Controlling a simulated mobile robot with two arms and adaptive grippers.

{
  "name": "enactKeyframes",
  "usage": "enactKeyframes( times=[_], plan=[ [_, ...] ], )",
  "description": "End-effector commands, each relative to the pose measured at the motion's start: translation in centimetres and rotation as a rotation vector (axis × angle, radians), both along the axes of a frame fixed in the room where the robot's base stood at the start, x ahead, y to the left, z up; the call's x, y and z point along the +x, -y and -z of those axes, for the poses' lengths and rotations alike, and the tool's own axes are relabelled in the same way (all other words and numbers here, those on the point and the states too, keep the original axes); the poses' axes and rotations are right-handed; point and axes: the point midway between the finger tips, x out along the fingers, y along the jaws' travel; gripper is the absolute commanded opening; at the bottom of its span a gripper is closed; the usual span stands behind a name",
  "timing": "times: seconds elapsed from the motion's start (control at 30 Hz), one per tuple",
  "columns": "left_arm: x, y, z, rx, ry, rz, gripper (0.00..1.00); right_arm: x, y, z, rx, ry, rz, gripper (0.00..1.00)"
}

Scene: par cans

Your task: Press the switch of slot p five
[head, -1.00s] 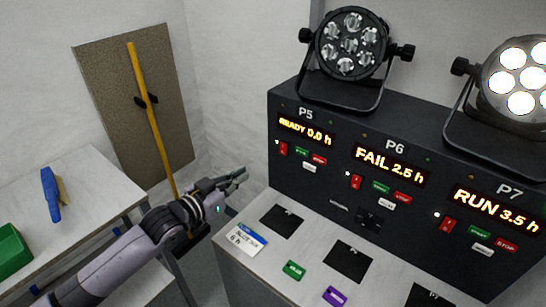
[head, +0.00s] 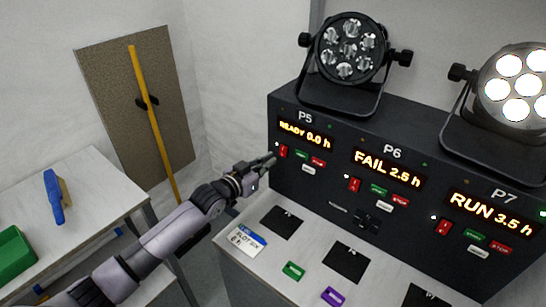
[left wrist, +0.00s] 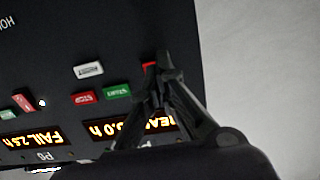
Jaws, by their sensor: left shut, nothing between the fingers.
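Slot P5 is at the left end of the black panel, with its display (head: 306,135) reading READY 0.0 h. Its small red switch (head: 284,151) sits below the display, left of a green START and a red STOP button. My left gripper (head: 271,158) is shut and empty, with its fingertips just in front of or at the P5 switch. In the left wrist view, which is upside down, the fingertips (left wrist: 162,62) cover most of the red switch (left wrist: 149,66). I cannot tell whether they touch it. My right gripper is not in view.
P6 (head: 387,167) reads FAIL 2.5 h and P7 (head: 492,211) reads RUN 3.5 h. An unlit lamp (head: 345,48) stands above P5, a lit lamp (head: 518,88) above P7. The bench below holds black pads, a blue-white card (head: 244,240), and green and purple tags.

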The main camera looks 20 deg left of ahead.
Motion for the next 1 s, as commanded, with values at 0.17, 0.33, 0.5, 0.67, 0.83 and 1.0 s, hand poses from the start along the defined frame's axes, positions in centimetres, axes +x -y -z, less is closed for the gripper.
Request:
enactKeyframes(
  times=[0.17,0.33,0.5,0.67,0.83,1.0],
  plan=[
    [1.8,0.6,0.1,0.0,0.001,0.0,0.0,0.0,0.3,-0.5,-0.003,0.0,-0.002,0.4],
    [2.3,0.8,0.3,0.0,0.0,-0.001,0.0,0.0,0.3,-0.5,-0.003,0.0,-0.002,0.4],
    [2.4,0.8,0.4,0.001,0.0,0.0,0.0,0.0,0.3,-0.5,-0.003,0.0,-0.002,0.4],
    [2.4,0.9,0.4,0.001,0.0,0.0,0.0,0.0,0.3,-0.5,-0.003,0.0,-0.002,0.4],
    [3.0,1.1,0.7,0.001,-0.001,0.0,0.0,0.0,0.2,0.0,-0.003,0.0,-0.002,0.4],
    [2.9,1.1,0.7,0.001,-0.001,0.0,0.0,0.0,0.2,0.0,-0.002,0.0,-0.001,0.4]
  ],
)
